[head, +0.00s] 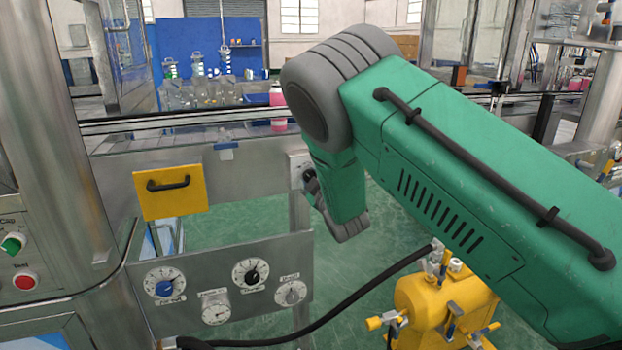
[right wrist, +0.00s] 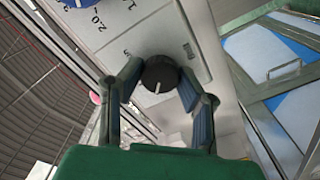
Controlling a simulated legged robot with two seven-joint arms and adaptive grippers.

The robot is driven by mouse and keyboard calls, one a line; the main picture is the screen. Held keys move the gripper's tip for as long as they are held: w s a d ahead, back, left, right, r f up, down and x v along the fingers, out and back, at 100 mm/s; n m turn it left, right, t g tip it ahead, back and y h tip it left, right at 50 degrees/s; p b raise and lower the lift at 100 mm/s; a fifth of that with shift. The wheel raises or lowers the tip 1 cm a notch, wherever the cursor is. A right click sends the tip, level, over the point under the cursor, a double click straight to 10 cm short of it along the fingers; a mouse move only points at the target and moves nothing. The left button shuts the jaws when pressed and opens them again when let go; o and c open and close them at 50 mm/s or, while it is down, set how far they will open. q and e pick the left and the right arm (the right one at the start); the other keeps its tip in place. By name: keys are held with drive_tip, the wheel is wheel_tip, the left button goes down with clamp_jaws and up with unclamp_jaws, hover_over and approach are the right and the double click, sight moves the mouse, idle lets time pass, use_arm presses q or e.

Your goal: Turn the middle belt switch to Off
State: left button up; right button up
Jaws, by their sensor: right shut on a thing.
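A round black knob (right wrist: 158,72) with a white pointer line sits on a grey metal panel in the right wrist view. Its pointer faces down toward my gripper's palm. My right gripper (right wrist: 160,80) has one finger on each side of the knob and is shut on it. In the head view my right gripper (head: 313,187) is at the side of the metal rail below the conveyor, partly hidden by my green forearm. Only a small dark part of the knob shows there, and I cannot read its label. My left gripper is not in view.
A yellow drawer front (head: 170,191) with a black handle is left of the gripper. Below it is a panel with several dials (head: 230,282). A yellow machine (head: 445,305) and a black hose (head: 330,315) are low in the head view. Pink containers (head: 277,105) stand on the conveyor.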

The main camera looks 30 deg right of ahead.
drive_tip(key=shift+a+n, duration=0.15)
drive_tip(key=shift+n, duration=0.25)
drive_tip(key=o, duration=1.1)
drive_tip(key=shift+o, duration=0.2)
drive_tip(key=shift+a, duration=0.1)
drive_tip(key=shift+s, duration=0.3)
drive_tip(key=v, duration=1.1)
drive_tip(key=shift+s, duration=0.15)
drive_tip(key=shift+f, duration=0.1)
